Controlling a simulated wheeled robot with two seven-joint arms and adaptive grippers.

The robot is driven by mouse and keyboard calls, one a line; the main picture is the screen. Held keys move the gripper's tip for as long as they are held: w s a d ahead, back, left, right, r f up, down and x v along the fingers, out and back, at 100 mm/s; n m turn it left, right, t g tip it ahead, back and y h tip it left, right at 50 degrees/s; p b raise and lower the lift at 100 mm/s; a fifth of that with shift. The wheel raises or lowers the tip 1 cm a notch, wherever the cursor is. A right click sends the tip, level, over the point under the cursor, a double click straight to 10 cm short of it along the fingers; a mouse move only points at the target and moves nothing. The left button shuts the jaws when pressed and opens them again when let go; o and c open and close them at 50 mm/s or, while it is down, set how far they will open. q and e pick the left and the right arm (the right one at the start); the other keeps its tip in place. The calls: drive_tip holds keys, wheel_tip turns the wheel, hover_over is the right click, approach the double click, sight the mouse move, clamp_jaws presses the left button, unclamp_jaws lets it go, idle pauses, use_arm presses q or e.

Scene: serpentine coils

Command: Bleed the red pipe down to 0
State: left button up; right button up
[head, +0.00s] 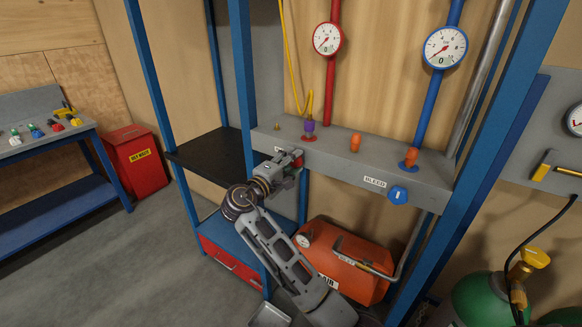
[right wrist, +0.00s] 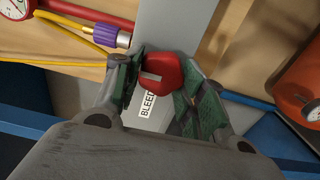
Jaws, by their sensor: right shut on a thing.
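The red pipe (head: 331,82) runs down the back panel to the grey shelf beam (head: 340,166). Its round gauge (head: 327,39) has a red rim and shows a 0 low on its face; the needle is too small to read surely. The red bleed knob (head: 298,156) is on the beam's front, beside a BLEED label partly covered by my gripper. It also shows in the right wrist view (right wrist: 163,72), with a pale bar on its face. My right gripper (head: 289,159) is shut around this knob, one finger on each side. My left gripper is not in view.
A blue pipe (head: 433,105) with its gauge (head: 445,47) and a blue bleed knob (head: 398,195) are to the right. A purple fitting (head: 309,126) with a yellow hose stands above the red knob. An orange air tank (head: 341,262) lies below the beam.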

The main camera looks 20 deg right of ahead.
drive_tip(key=shift+f, duration=0.1)
drive_tip(key=o, duration=1)
drive_tip(key=shift+s+a, duration=0.1)
drive_tip(key=shift+a, duration=0.05)
drive_tip(key=v, duration=0.7)
idle(0.4)
